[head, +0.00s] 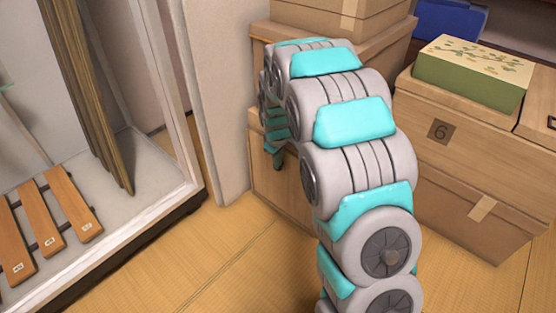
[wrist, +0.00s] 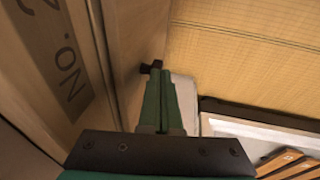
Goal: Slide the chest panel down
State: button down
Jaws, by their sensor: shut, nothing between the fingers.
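A wooden chest (head: 278,192) stands behind my arm in the head view, partly hidden by it. In the wrist view a wooden face runs along the left, with a panel marked "NO. 2" (wrist: 68,62) seen at a steep angle. A small dark knob (wrist: 150,68) sticks out of the wood. My gripper (wrist: 166,72) has its green fingers together and empty, their tips right beside the knob; I cannot tell whether they touch it. In the head view my gripper (head: 277,158) shows small and dark green at the chest's left, largely hidden by my arm.
A glass-fronted case (head: 150,205) with wooden bars (head: 72,203) stands at left. A pale post (head: 215,100) stands between it and the chest. A wooden box marked 6 (head: 470,145) carries a green box (head: 470,80) at right. Tatami floor (head: 215,255) is clear in front.

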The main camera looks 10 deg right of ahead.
jog(key=d+p+v, duration=0.1)
jog(key=p+v, duration=0.1)
jog(key=v, duration=1.1)
jog(key=s+r+m+g+p, duration=0.1)
jog(key=s+r, duration=0.3)
jog(key=s, duration=0.9)
jog(key=s+r+m+g+p, duration=0.2)
jog(key=s+r+m+p, duration=0.1)
jog(key=s, duration=1.1)
jog(key=s+r+m+g+p, duration=0.1)
jog(key=s+r+m+p, duration=0.2)
jog(key=s, duration=1.1)
jog(key=shift+r+y, duration=0.3)
jog(key=shift+r, duration=0.65)
